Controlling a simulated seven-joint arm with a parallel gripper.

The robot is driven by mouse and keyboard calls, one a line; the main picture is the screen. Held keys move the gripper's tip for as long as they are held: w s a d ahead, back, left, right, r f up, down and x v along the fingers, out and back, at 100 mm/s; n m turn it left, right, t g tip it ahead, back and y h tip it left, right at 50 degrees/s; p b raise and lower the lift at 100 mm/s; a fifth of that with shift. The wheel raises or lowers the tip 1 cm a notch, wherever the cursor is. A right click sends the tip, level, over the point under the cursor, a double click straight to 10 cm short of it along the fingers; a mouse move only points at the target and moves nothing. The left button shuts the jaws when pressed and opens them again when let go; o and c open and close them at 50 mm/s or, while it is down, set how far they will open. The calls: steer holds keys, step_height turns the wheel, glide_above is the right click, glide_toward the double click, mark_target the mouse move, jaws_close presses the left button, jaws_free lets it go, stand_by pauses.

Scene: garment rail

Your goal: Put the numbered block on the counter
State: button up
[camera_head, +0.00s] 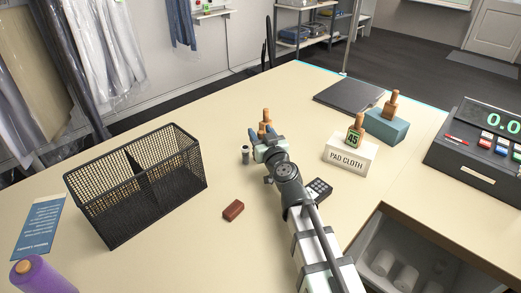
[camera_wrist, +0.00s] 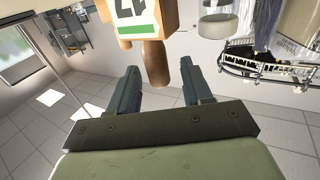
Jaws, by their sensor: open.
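A wooden numbered block with a brown handle (camera_wrist: 138,14) is close ahead of my gripper in the wrist view. Its white face has a green stripe and a number, partly cut off by the top edge. The handle points down between the fingertips with gaps on both sides. My gripper (camera_wrist: 160,76) is open and holds nothing. In the head view the block (camera_head: 265,116) shows just beyond my gripper (camera_head: 262,137), which partly hides it; whether it touches the counter is hidden. The counter (camera_head: 225,110) is cream. A second block marked 45 (camera_head: 354,138) is at the PAD CLOTH box (camera_head: 347,157).
A third wooden piece (camera_head: 391,104) stands on a teal box (camera_head: 384,127). A black mesh basket (camera_head: 140,185), small dark cylinder (camera_head: 245,154), red-brown block (camera_head: 233,210), keypad (camera_head: 319,189), dark pad (camera_head: 349,96) and register (camera_head: 480,140) surround my arm.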

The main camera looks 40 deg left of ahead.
steer(key=shift+w+a, duration=0.2)
steer(key=shift+a, duration=0.15)
steer(key=shift+c, duration=0.5)
jaws_close()
